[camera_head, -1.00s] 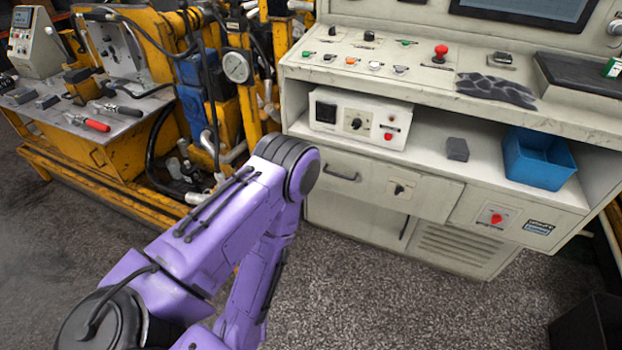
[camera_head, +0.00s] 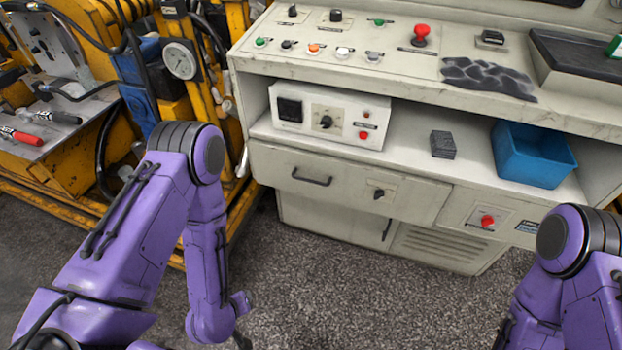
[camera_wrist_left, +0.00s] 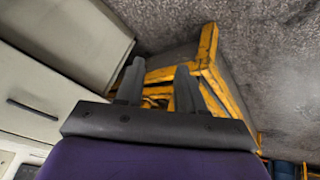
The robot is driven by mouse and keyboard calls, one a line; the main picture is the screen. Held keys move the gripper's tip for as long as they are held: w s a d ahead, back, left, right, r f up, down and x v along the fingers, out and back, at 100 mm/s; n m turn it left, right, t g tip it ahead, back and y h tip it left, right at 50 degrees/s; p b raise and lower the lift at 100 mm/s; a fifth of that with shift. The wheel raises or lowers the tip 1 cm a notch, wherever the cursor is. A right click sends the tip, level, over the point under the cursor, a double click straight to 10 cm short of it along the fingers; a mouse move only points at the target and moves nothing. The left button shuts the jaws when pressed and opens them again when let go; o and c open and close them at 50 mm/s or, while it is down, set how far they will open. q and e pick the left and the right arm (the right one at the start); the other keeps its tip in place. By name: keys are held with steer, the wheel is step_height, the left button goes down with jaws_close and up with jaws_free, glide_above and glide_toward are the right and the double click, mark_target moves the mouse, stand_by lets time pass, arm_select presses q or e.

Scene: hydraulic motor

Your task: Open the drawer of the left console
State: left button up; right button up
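The beige console (camera_head: 400,110) stands ahead of me. Its drawer (camera_head: 345,192) is closed, with a dark bar handle (camera_head: 311,177) on the left and a black knob (camera_head: 379,194) on the right. In the left wrist view, a beige front with a dark handle (camera_wrist_left: 33,109) lies at the left, to the side of my fingers. My left gripper (camera_wrist_left: 160,65) is open and empty, with its fingers apart and clear of the console. In the head view my left arm is in front of and below the drawer, and its fingers do not show. My right arm enters at the lower right; its gripper is out of view.
A blue bin (camera_head: 533,155), a small dark block (camera_head: 443,144) and a control box (camera_head: 328,118) sit on the shelf above the drawer. Yellow machinery with a gauge (camera_head: 180,60) stands at the left. The speckled floor (camera_head: 330,290) before the console is clear.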

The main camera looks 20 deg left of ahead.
arm_select(q)
steer(key=w+d+f+n+t+h+b, duration=0.2)
steer(key=w+f+t+b, duration=0.2)
steer(key=w, duration=0.7)
step_height(320, 180, up, 12)
steer(key=f+n+t+h+b, duration=0.1)
steer(key=n+t+h+b, duration=0.1)
steer(key=t+h+b, duration=0.7)
glide_above(307, 184)
steer(key=s+d+b, duration=0.1)
steer(key=s+d, duration=0.1)
steer(key=s, duration=0.3)
steer(key=shift+a+r+g+y, duration=0.2)
steer(key=shift+r+g+y, duration=0.1)
steer(key=shift+y, duration=0.3)
jaws_close()
arm_select(e)
step_height(307, 184, down, 17)
